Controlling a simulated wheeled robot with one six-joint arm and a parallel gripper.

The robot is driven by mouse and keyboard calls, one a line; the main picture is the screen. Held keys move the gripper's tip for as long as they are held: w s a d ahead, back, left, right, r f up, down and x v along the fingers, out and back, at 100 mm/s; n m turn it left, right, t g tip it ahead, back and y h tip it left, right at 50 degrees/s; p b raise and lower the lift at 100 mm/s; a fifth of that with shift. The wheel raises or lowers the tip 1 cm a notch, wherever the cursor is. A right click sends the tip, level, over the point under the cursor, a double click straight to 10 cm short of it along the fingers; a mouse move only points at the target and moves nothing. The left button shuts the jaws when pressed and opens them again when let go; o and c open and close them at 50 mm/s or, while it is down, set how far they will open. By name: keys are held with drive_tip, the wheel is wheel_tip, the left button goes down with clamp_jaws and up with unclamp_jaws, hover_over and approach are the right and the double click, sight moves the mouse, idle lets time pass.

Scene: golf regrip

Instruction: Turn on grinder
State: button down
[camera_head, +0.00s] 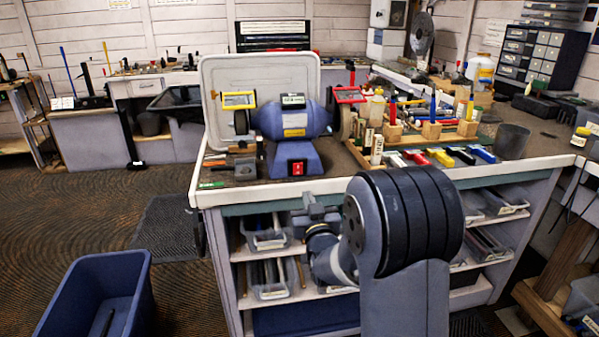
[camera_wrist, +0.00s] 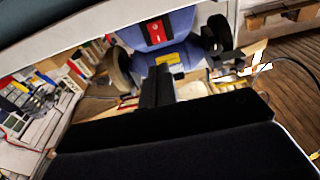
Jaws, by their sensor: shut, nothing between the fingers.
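The blue bench grinder (camera_head: 291,124) stands on the front left of the workbench, with a yellow-framed shield (camera_head: 238,100) at its left and a red-framed shield (camera_head: 349,95) at its right. Its red switch (camera_head: 297,167) is on the front of the base. The wrist view shows the grinder (camera_wrist: 172,58) upside down, with the red switch (camera_wrist: 156,31) near the top. My gripper (camera_wrist: 158,72) is shut and empty, its dark fingers pointing toward the grinder, apart from the switch. In the head view my gripper (camera_head: 312,207) is below and in front of the bench edge, partly hidden by my arm.
The workbench (camera_head: 560,160) holds bottles, coloured grips and wooden blocks right of the grinder. Shelves below hold clear bins (camera_head: 270,285). A blue waste bin (camera_head: 98,297) stands on the floor at the left. A white panel (camera_head: 222,75) stands behind the grinder.

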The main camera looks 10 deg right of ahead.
sight(298, 165)
drive_tip(key=w, duration=0.4)
drive_tip(key=w+r+p, duration=0.1)
drive_tip(key=w, duration=0.3)
drive_tip(key=w+p, duration=0.1)
drive_tip(key=w, duration=0.3)
drive_tip(key=shift+r, duration=0.2)
drive_tip(key=shift+w, duration=0.1)
drive_tip(key=shift+w+r+b, duration=0.1)
drive_tip(key=shift+b, duration=0.2)
